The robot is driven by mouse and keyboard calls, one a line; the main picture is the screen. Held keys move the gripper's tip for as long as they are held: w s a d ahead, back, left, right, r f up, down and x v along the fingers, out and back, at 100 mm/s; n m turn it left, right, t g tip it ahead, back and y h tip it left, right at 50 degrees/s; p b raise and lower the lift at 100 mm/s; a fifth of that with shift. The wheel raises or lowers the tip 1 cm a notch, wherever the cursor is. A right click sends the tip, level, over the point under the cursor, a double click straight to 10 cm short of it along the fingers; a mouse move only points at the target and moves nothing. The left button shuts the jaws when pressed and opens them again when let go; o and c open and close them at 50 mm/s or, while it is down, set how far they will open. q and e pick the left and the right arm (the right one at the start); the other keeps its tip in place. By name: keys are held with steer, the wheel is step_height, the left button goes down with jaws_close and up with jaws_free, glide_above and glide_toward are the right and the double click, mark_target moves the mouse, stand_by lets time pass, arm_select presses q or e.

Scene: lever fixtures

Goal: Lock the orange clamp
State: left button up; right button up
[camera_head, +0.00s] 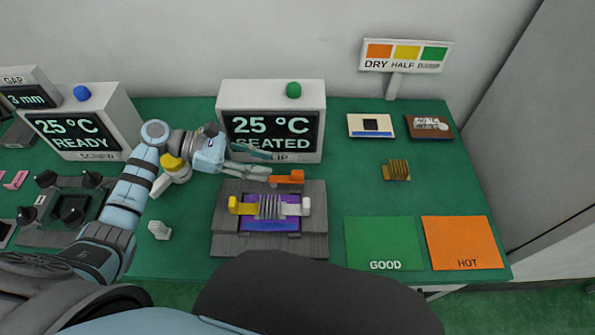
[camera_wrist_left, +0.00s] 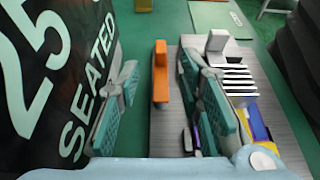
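The orange clamp (camera_head: 290,177) stands at the back edge of the grey fixture (camera_head: 225,236), behind a finned part (camera_head: 270,206). In the left wrist view the clamp (camera_wrist_left: 160,78) is an upright orange bar between my finger pads. My left gripper (camera_head: 262,163) is open, its fingers reaching in from the left just behind and beside the clamp. In the left wrist view the gripper (camera_wrist_left: 160,105) shows a gap on both sides of the clamp. A yellow clamp (camera_head: 241,206) and a white clamp (camera_head: 297,207) flank the finned part. My right gripper is not in view.
A display (camera_head: 270,150) reading "25 °C SEATED" stands close behind my left gripper. Green GOOD (camera_head: 383,243) and orange HOT (camera_head: 462,242) pads lie to the right. A brass finned piece (camera_head: 396,170) lies behind them. Control boxes fill the left side.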

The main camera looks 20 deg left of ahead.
mark_target(295, 172)
arm_select(q)
steer(key=b+x, duration=0.1)
steer(key=x, duration=0.8)
steer(key=shift+d+f, duration=0.15)
steer(key=shift+d, duration=0.2)
steer(key=shift+c, duration=0.5)
jaws_close()
